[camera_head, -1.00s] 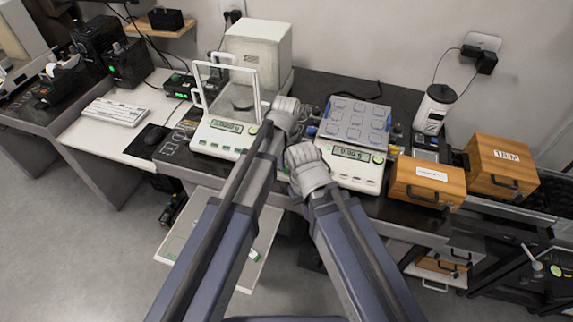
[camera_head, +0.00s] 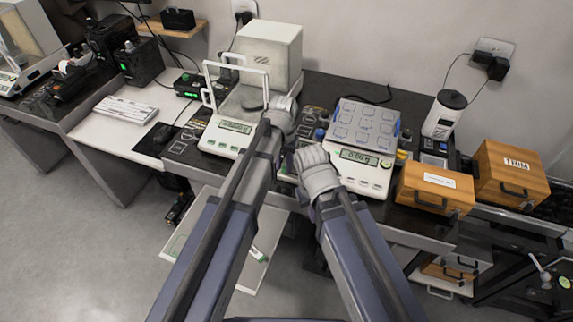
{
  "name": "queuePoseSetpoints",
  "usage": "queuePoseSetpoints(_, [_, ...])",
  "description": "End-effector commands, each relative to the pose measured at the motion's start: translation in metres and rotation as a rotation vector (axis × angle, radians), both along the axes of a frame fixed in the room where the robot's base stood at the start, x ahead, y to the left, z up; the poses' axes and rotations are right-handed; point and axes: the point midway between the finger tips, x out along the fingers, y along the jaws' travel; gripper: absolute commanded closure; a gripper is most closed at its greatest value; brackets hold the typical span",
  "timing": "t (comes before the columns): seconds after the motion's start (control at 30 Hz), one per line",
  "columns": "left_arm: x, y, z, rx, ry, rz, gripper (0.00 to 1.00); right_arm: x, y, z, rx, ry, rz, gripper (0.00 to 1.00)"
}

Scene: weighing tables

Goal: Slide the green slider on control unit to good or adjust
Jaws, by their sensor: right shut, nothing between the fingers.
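I cannot clearly make out the green slider or its labels. A small black box with a green light (camera_head: 187,84) stands at the back left, behind the left balance. A pale edge with a little green shows beside my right gripper, mostly hidden by my arms; I cannot tell what it belongs to. My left gripper (camera_head: 283,112) is over the table between the two balances, its fingers hidden by its own wrist. My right gripper (camera_head: 299,160) is lower, near the table's front edge and left of the right balance, shut and empty.
The left balance (camera_head: 222,140) has a glass draft shield. The right balance (camera_head: 366,178) carries a grey tray of square wells (camera_head: 365,122). Wooden boxes (camera_head: 434,190) and a white canister (camera_head: 443,116) stand at right. A pale panel (camera_head: 190,235) lies low below the table.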

Motion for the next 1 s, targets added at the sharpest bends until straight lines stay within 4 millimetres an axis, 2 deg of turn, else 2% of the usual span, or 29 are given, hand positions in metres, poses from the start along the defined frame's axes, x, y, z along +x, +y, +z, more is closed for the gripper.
queuePoseSetpoints(0.03, [0.000,0.001,0.000,0.002,-0.001,0.001,0.68,0.000,0.000,0.000,0.000,0.000,0.000,1.00])
queuePoseSetpoints(0.2, [0.000,0.000,0.000,0.000,0.000,0.001,0.48,0.000,0.000,0.000,0.000,0.000,0.000,1.00])
queuePoseSetpoints(0.23, [0.000,0.000,0.000,0.000,0.000,0.001,0.47,0.000,0.000,0.000,0.000,0.000,0.000,1.00])
queuePoseSetpoints(0.5, [0.000,-0.001,0.001,-0.001,0.000,0.000,0.47,0.000,0.000,0.001,0.000,0.000,0.000,1.00])
queuePoseSetpoints(0.67, [0.000,-0.001,0.008,-0.001,0.000,0.000,0.47,0.000,0.000,0.008,0.000,0.000,0.000,1.00])
queuePoseSetpoints(1.0, [0.000,0.000,0.047,-0.001,0.000,0.000,0.47,0.000,0.000,0.047,0.000,0.000,0.000,1.00])
